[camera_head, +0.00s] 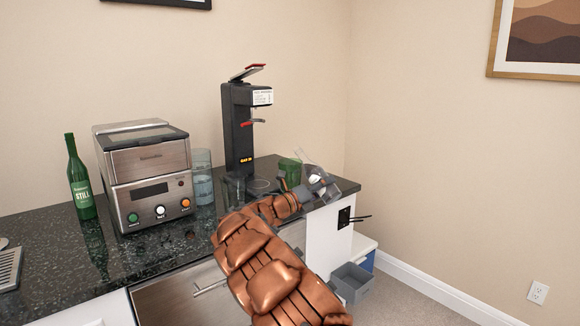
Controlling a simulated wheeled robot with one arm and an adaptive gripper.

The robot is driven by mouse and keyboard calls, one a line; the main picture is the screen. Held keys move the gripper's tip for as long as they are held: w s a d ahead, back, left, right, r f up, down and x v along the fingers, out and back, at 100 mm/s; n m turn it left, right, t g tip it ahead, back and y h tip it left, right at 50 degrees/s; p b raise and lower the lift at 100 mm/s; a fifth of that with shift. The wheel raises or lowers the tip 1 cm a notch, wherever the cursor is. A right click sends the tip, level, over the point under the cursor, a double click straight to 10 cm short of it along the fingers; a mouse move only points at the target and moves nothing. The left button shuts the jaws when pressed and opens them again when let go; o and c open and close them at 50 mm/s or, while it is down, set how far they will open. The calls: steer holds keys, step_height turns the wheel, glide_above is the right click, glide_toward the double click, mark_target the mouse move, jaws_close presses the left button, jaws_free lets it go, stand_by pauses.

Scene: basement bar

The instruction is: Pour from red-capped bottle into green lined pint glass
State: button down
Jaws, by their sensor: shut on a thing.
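My gripper (317,181) is at the right end of the counter, partly hidden behind my copper-coloured arm. It is shut on a clear, see-through vessel (346,187), which looks tilted. No red cap can be made out on it, so I cannot tell if it is the red-capped bottle. A green glass-like thing (289,166) stands just left of and behind the gripper; it may be the green lined pint glass, but its lines are too small to tell. I cannot tell whether the held vessel touches it or whether any liquid flows.
A tall black dispenser (238,130) stands behind my arm. Left of it are a clear tumbler (202,180), a steel machine (146,176) with knobs and a green STILL bottle (80,182). The dark counter (125,262) is clear in front. A grey bin (352,282) sits below right.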

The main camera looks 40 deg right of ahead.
steer(key=shift+s+r+n+b, duration=0.3)
steer(key=shift+s+n+b, duration=0.2)
steer(key=shift+n, duration=0.3)
steer(key=shift+s+r+n+t+h, duration=0.15)
steer(key=shift+s+r+n, duration=0.05)
steer(key=shift+r+n, duration=0.4)
steer(key=shift+s+r+n+t+h, duration=0.2)
steer(key=shift+r+n, duration=0.2)
steer(key=shift+r, duration=0.3)
steer(key=shift+r+p, duration=0.45)
steer(key=shift+p, duration=0.1)
steer(key=p, duration=0.1)
steer(key=n+p, duration=0.1)
steer(key=shift+w+r+p, duration=0.15)
steer(key=shift+r+p, duration=0.1)
steer(key=shift+p, duration=0.1)
steer(key=r+n+p, duration=0.1)
steer(key=p, duration=0.2)
steer(key=shift+w+p, duration=0.15)
steer(key=shift+p, duration=0.15)
steer(key=shift+r+p, duration=0.15)
steer(key=shift+p, duration=0.5)
steer(key=shift+r+n+t+p, duration=0.45)
steer(key=shift+n+p, duration=0.65)
steer(key=shift+p, duration=1.9)
steer(key=shift+r+n+p, duration=0.3)
steer(key=shift+r+p, duration=0.1)
steer(key=shift+p, duration=0.95)
